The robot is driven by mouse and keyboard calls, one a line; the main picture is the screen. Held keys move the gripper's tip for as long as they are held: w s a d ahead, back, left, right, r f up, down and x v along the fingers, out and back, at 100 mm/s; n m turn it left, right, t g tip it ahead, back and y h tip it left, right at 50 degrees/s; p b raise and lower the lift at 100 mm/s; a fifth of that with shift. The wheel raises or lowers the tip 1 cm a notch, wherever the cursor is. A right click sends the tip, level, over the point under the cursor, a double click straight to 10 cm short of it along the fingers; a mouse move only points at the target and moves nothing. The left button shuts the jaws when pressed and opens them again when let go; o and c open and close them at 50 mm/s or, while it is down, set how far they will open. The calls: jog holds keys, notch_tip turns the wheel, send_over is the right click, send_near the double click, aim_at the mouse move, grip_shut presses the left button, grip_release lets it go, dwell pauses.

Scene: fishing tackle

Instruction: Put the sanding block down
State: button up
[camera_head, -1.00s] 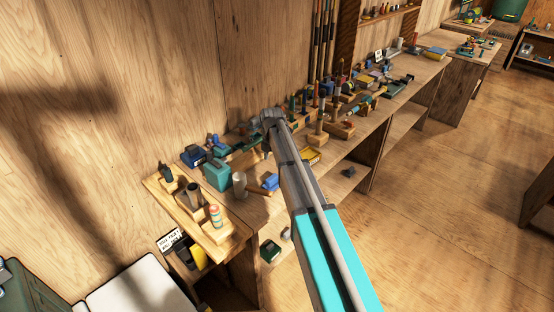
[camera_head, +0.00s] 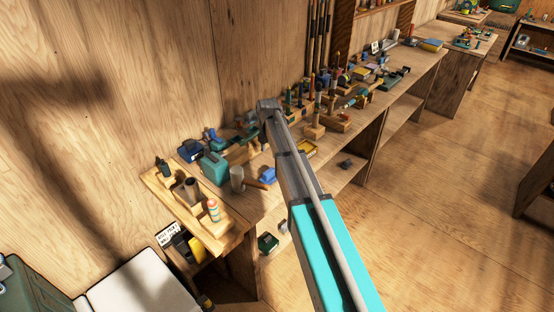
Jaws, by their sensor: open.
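My arm reaches from the lower right up over the long wooden workbench (camera_head: 263,198). Its grey far joint is in front of the wall side of the bench. My gripper does not show; the far end of the arm hides it or it is too small to make out. I cannot pick out the sanding block for certain. A small blue block (camera_head: 268,174) lies on the bench just left of the arm, by a wooden piece, but I cannot tell whether it is the sanding block.
A teal box (camera_head: 215,167) and a grey cylinder (camera_head: 237,179) stand left of the arm. A wooden rack (camera_head: 218,228) holds bottles at the near end. Several tools crowd the bench to the right, by a yellow tray (camera_head: 307,148). Open floor (camera_head: 440,210) lies right.

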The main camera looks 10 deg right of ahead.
jog(key=s+d+m, duration=0.1)
jog(key=s+m, duration=2.4)
jog(key=s, duration=0.4)
jog(key=shift+s+d, duration=0.15)
jog(key=shift+d, duration=0.25)
jog(key=shift+o, duration=0.4)
jog(key=w+a+r+n+p, duration=0.1)
jog(key=w+r+n+p, duration=0.1)
jog(key=w+n, duration=2.3)
jog(key=shift+w+a+r, duration=0.15)
jog(key=shift+w+a, duration=0.15)
jog(key=shift+w, duration=2)
